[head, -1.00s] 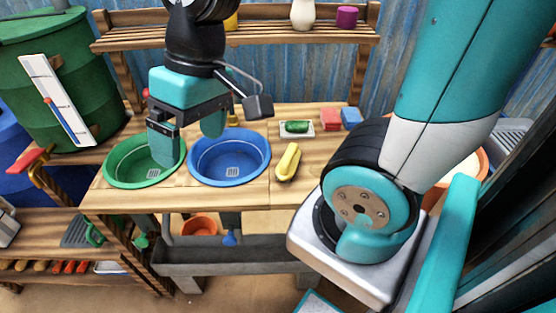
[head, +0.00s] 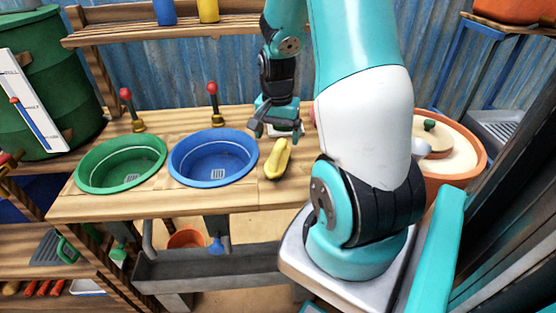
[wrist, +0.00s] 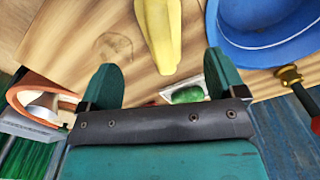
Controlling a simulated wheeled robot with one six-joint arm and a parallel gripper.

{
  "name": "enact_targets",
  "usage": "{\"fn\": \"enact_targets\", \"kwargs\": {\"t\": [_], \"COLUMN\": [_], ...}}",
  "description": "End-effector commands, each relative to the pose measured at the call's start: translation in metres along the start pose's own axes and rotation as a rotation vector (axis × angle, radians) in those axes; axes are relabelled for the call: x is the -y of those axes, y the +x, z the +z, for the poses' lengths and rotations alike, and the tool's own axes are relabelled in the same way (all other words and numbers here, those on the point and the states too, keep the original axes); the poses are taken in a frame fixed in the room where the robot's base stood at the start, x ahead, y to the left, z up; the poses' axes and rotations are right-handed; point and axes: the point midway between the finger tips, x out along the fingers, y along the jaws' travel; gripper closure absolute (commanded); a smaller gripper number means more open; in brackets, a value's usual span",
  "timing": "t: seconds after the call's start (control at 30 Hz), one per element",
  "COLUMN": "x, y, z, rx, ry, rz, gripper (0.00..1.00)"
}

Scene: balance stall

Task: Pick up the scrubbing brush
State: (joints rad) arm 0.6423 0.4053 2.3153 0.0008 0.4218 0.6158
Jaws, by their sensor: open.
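In the wrist view the yellow object (wrist: 160,30) shows at the top, ahead of and between the fingers. My gripper (head: 276,128) is open and empty, just behind the yellow object in the head view and apart from it. Its two teal fingers (wrist: 158,72) show spread in the wrist view.
A blue basin (head: 214,181) and a green basin (head: 122,187) are set in the counter, with red-topped taps behind. A green piece (wrist: 186,95) on a small pale dish lies near my fingers. An orange pot (head: 475,158) stands at the right.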

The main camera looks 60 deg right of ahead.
Motion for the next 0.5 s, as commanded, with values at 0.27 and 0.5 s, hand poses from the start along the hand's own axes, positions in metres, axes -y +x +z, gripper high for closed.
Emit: {"fn": "enact_targets", "kwargs": {"t": [0.27, 0.5], "x": [0.0, 0.001], "y": [0.03, 0.059], "z": [0.0, -0.008], "rx": [0.0, 0.003], "ry": [-0.002, -0.001], "rz": [0.0, 0.002], "gripper": [0.11, 0.11]}}
